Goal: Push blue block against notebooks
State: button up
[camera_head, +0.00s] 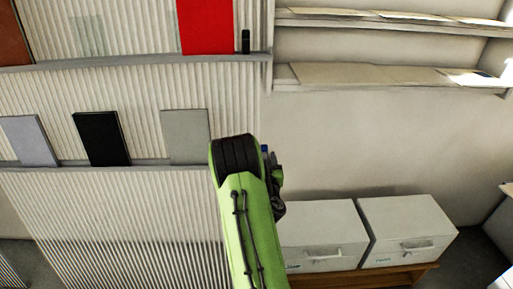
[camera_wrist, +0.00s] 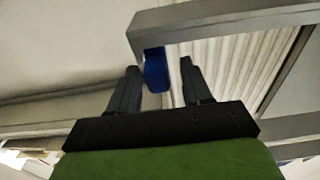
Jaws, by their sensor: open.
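The blue block (camera_wrist: 155,72) shows in the wrist view at the end of a grey shelf edge, between my gripper's two fingertips in the picture. My gripper (camera_wrist: 160,66) is open, and I cannot tell whether either finger touches the block. In the head view only a small bit of blue (camera_head: 265,148) shows beside my green arm, which hides most of the gripper. The notebooks stand on the middle shelf to the left: a lilac-grey one (camera_head: 30,141), a black one (camera_head: 101,138) and a grey one (camera_head: 186,136), leaning back and spaced apart.
The middle shelf (camera_head: 70,163) runs along a ribbed wall panel. An upper shelf (camera_head: 140,61) holds a red notebook (camera_head: 205,25) and a small black item (camera_head: 246,41). Two white drawer boxes (camera_head: 322,236) (camera_head: 407,231) stand at lower right. Wall shelves (camera_head: 390,88) hang at upper right.

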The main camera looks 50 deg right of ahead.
jog(key=shift+w+d, duration=0.1)
jog(key=shift+d, duration=0.15)
jog(key=shift+r, duration=0.1)
jog(key=shift+a, duration=0.1)
grip_shut()
